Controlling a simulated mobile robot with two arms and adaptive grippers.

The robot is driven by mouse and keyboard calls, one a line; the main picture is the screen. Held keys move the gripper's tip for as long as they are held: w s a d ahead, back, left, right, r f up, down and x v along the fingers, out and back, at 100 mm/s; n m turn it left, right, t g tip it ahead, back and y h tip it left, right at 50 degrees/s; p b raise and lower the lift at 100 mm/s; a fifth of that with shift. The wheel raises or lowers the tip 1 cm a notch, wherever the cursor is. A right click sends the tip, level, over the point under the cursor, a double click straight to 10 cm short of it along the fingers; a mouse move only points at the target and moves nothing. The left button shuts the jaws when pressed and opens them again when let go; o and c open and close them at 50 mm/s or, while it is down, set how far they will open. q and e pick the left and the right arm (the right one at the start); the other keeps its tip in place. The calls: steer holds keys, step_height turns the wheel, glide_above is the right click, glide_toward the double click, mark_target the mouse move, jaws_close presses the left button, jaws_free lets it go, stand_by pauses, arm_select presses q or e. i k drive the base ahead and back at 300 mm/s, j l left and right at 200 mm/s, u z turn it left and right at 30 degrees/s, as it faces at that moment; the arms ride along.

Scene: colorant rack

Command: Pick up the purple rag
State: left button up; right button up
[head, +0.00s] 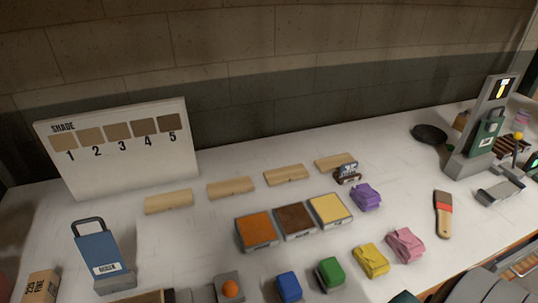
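The purple rag (366,197) lies folded or crumpled on the white worktop (390,165). It is right of the yellow pad in a shallow tray (330,209) and just below a small dark object with a pale label (347,173). Its top and front are unobstructed. Neither of my grippers can be made out in the head view.
Yellow (371,259) and pink (405,244) rags, with green (330,272) and blue (288,286) items, lie nearer the front edge. A red-and-tan scraper or brush (443,214) lies to the right. The worktop between it and the purple rag is clear.

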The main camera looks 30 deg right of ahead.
mark_target(365, 197)
steer(key=z, duration=1.8)
steer(key=l+u, duration=1)
steer(key=k+l+u, duration=0.15)
steer(key=l+u, duration=0.3)
